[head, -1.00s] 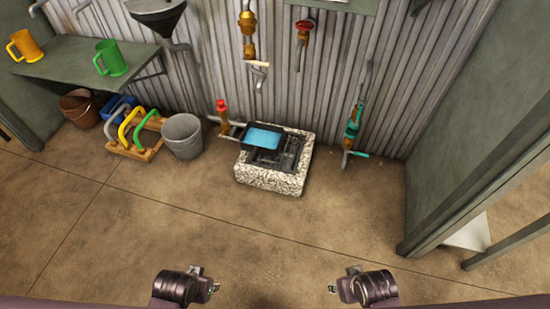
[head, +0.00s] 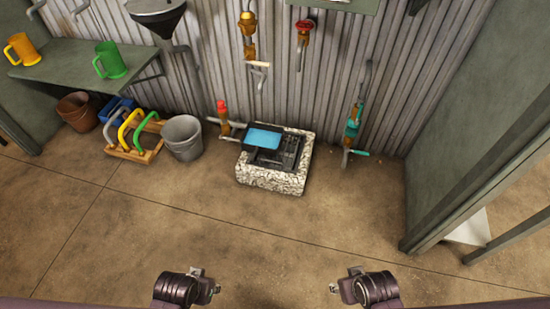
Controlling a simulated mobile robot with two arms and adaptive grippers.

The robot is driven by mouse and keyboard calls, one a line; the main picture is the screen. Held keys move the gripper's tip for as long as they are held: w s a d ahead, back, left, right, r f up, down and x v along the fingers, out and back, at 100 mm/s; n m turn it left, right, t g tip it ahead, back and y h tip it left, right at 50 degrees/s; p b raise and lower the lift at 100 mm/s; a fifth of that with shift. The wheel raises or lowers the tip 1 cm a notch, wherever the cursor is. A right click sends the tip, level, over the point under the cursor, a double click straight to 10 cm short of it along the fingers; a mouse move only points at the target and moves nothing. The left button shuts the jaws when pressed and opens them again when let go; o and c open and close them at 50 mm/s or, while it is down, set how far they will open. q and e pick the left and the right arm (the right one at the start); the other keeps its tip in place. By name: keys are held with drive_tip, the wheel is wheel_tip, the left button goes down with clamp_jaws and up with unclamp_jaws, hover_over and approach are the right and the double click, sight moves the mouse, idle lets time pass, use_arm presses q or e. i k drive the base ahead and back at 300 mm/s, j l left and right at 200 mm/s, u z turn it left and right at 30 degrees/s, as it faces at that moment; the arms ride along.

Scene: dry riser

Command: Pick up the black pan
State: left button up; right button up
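A black pan (head: 247,146) with a flat light-blue surface inside rests at the back left of a dark grate. The grate (head: 288,151) is set in a speckled stone block on the floor by the wall. My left gripper (head: 213,289) is at the bottom edge, left of centre, well in front of the block. My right gripper (head: 336,288) is at the bottom edge, right of centre, also apart from the pan. Both grippers are small and seen from above, so their finger opening is unclear. Neither visibly holds anything.
A grey bucket (head: 184,139) and a wooden rack (head: 140,157) with coloured handles stand left of the block. Pipes and a red-topped valve (head: 222,108) are close behind the pan. A teal valve (head: 352,130) is to the right. Floor in front is clear.

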sight(266, 140)
drive_tip(key=i, duration=0.65)
drive_tip(key=k+l+u, duration=0.15)
drive_tip(key=l, duration=0.25)
drive_tip(key=k+l+u, duration=0.2)
drive_tip(key=l, duration=0.2)
drive_tip(key=k+l+u, duration=0.15)
drive_tip(key=k+l, duration=0.15)
